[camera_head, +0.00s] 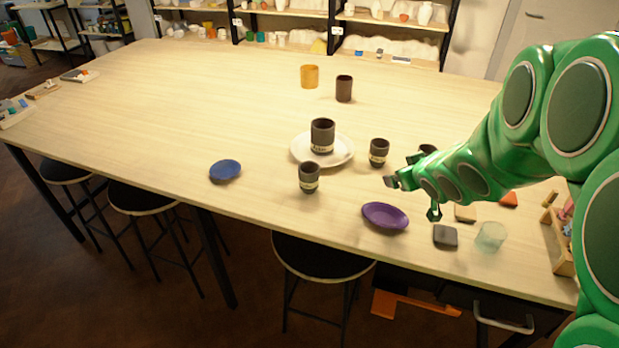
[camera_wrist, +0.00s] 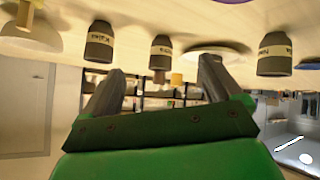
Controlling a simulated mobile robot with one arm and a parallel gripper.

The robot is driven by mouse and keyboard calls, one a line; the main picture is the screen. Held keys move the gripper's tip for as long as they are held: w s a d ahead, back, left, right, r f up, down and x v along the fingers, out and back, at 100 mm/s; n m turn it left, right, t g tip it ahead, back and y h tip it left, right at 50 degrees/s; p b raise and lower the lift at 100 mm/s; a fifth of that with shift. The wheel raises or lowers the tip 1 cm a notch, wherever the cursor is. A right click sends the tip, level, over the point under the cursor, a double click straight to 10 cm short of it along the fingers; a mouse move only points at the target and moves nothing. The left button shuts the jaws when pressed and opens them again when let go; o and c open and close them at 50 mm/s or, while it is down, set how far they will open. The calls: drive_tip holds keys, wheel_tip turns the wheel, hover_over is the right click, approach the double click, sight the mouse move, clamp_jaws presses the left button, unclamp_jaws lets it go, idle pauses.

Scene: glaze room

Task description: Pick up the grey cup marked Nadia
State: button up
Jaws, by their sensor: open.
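Several dark grey cups with pale name bands stand upright on the table. In the wrist view, which is upside down, the right cup (camera_wrist: 275,58) has a band that seems to read Nadia, though it is small and blurred. It looks to be the front cup (camera_head: 309,179) before the white plate in the head view. Another banded cup (camera_wrist: 98,45) at the left has a different, hard-to-read name, and a third (camera_wrist: 161,50) stands between. My gripper (camera_head: 391,182) is open and empty above the table, right of the front cup; its fingers also show in the wrist view (camera_wrist: 160,88).
A larger grey cup (camera_head: 322,136) stands on the white plate (camera_head: 342,154). A grey cup (camera_head: 378,153) stands right of the plate. A purple saucer (camera_head: 385,216) lies near the front edge, a blue saucer (camera_head: 225,171) further left. A glass (camera_head: 490,236) stands at right.

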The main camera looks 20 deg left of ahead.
drive_tip(key=a+f+n+g+y, duration=0.1)
drive_tip(key=a+y, duration=0.1)
drive_tip(key=a, duration=0.3)
drive_tip(key=a+f+n+y, duration=0.2)
drive_tip(key=a+y, duration=0.1)
drive_tip(key=a, duration=0.3)
drive_tip(key=n+g+y, duration=0.2)
drive_tip(key=y, duration=0.1)
approach(309, 173)
drive_tip(key=w+a+f, duration=0.2)
drive_tip(key=w, duration=0.1)
drive_tip(key=shift+w+a+f, duration=0.2)
drive_tip(key=shift+a+f, duration=0.1)
drive_tip(key=shift+f, duration=0.1)
drive_tip(key=shift+x, duration=3.85)
drive_tip(key=shift+s+f, duration=0.1)
drive_tip(key=shift+s, duration=0.1)
drive_tip(key=c, duration=1.1)
